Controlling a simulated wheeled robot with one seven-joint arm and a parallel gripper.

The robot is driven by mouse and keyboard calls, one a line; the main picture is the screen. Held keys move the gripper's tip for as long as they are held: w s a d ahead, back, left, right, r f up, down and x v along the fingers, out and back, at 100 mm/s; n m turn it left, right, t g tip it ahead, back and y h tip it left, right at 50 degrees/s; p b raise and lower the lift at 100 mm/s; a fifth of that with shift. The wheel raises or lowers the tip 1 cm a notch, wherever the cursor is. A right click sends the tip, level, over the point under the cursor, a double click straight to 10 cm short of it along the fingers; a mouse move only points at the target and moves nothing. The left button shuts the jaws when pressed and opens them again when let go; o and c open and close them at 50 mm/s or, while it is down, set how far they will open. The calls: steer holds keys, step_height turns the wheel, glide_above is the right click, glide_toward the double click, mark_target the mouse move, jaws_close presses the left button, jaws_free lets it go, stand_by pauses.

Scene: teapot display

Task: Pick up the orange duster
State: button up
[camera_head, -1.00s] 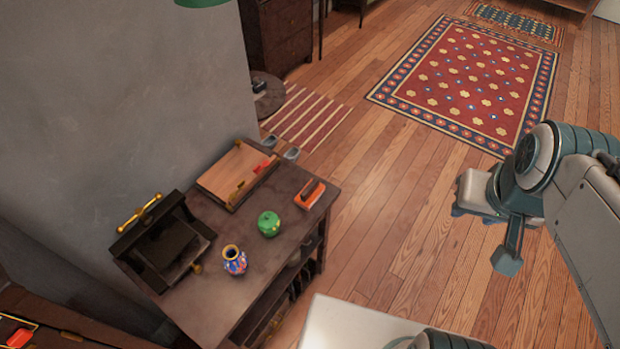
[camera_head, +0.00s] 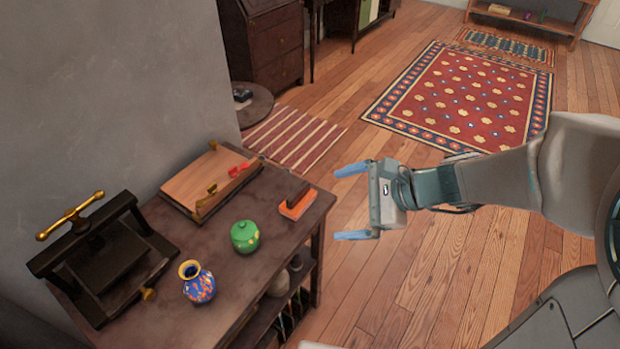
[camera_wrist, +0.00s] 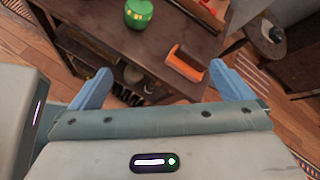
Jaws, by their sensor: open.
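The orange duster (camera_head: 295,207), an orange block with a dark brown top, lies near the right edge of the dark wooden table (camera_head: 225,248). In the wrist view the duster (camera_wrist: 186,64) shows beyond and between my fingers. My gripper (camera_head: 352,203) is open and empty, with two blue fingers pointing left. In the head view it is just right of the duster and apart from it. The wrist view shows both fingers (camera_wrist: 156,87) spread, with nothing between them.
A green lidded pot (camera_head: 245,237) stands left of the duster, and a blue patterned vase (camera_head: 197,283) stands nearer. A wooden board with brass clips (camera_head: 205,180) lies behind. A black press (camera_head: 100,255) stands at left. Open floor lies right of the table.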

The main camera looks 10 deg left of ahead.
mark_target(301, 194)
steer(key=w+a+f+m+t+y+b, duration=0.2)
steer(key=w+f+m+t+b, duration=0.2)
steer(key=w+f+m+b, duration=0.5)
steer(key=x, duration=0.5)
steer(key=s+f+p+x, duration=0.1)
steer(key=x, duration=0.2)
steer(key=shift+s, duration=0.1)
steer(key=shift+n, duration=0.3)
steer(key=x, duration=0.3)
steer(key=b+x, duration=0.1)
steer(key=x, duration=0.1)
steer(key=shift+s+a+r, duration=0.25)
steer(key=shift+a, duration=0.3)
steer(key=c, duration=0.7)
